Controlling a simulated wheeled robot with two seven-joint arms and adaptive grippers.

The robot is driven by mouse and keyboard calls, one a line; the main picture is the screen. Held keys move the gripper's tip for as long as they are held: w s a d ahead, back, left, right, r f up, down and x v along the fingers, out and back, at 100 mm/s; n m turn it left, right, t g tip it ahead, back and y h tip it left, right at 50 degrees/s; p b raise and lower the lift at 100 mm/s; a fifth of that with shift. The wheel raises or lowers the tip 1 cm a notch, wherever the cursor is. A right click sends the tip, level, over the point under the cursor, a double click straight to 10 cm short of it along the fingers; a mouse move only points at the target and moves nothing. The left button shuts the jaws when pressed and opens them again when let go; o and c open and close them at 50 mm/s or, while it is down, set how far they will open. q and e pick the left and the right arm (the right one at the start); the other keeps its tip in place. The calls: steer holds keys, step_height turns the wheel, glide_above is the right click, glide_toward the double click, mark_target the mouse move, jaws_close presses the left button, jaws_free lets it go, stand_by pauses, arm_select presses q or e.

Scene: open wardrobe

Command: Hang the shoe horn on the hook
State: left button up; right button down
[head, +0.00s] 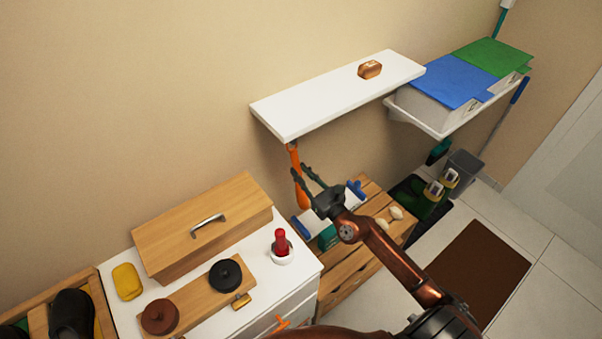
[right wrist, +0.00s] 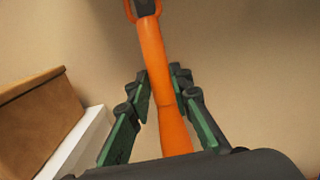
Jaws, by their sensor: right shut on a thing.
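The orange shoe horn (head: 301,194) is upright below the front left end of the white wall shelf. My right gripper (head: 300,170) is shut on it, with one finger on each side. In the right wrist view the shoe horn (right wrist: 150,45) runs up between the green-padded fingers of the right gripper (right wrist: 161,80). Its loop at the top surrounds or overlaps a dark piece (right wrist: 144,7), cut off by the picture edge. I cannot tell whether that piece is the hook or whether the loop is on it. My left gripper is not in view.
The white shelf (head: 300,112) with a small brown block (head: 370,69) is just above the gripper. A white cabinet with a wooden box (head: 190,235) and a red-topped item (head: 281,243) stands left. A slatted wooden rack (head: 345,275) is below.

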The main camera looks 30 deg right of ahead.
stand_by(0.4)
steer(key=c, duration=1.7)
jaws_free()
steer(key=shift+o, duration=0.2)
steer(key=o, duration=0.6)
steer(key=shift+o, duration=0.2)
steer(key=shift+s, duration=0.1)
arm_select(q)
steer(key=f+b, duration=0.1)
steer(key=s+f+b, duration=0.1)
steer(key=b, duration=0.1)
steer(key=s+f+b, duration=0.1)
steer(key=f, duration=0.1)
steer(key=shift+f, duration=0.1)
arm_select(e)
steer(key=s+f, duration=0.3)
steer(key=s, duration=0.6)
steer(key=shift+s+d, duration=0.4)
